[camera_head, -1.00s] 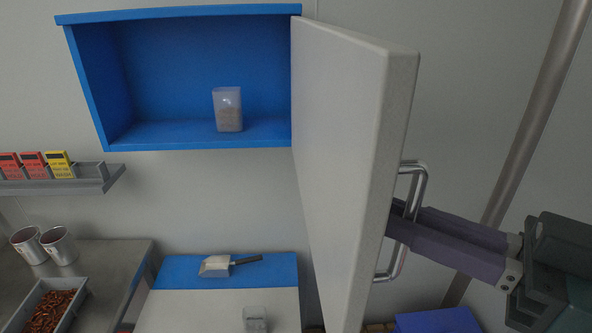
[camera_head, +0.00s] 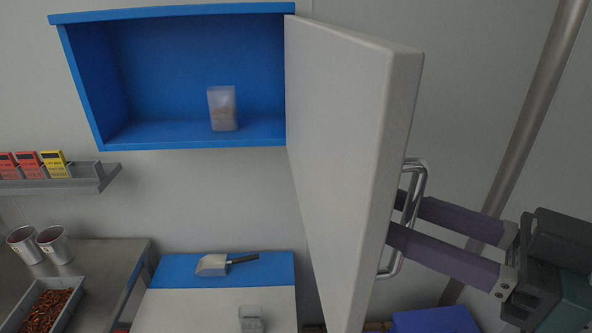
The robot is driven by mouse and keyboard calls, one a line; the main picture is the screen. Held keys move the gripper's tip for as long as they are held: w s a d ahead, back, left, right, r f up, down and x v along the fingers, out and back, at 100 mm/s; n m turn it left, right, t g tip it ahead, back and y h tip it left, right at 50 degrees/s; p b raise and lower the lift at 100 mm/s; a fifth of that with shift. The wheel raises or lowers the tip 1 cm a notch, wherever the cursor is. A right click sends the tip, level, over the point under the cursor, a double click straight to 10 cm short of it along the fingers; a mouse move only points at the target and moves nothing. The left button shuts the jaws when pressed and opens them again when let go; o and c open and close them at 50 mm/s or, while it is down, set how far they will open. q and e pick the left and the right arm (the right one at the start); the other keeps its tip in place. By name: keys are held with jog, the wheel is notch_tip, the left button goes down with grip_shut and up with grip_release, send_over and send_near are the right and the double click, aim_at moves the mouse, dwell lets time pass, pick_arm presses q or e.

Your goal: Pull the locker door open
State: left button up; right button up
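The locker (camera_head: 190,143) is a blue wall box at the upper left, and its inside is in plain view. Its thick grey-white door (camera_head: 335,150) stands swung well open, its face seen at a steep angle. A metal bar handle (camera_head: 419,180) is on the door's right-hand side. My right gripper (camera_head: 398,214) is open, its purple fingers spread apart at the handle. The lower finger crosses in front of the bar and the upper one seems to pass behind it. The fingertips are partly hidden near the door. My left gripper is not in view.
A clear container (camera_head: 222,112) stands inside the locker. A small shelf (camera_head: 95,182) holds red and yellow packets. Below are metal cups (camera_head: 54,246), a tray of brown pieces (camera_head: 72,288), and a scoop (camera_head: 213,265). A pole (camera_head: 525,125) stands at the right.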

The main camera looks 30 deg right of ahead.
jog(key=v, duration=1)
jog(key=shift+b, duration=0.35)
jog(key=shift+f, duration=0.1)
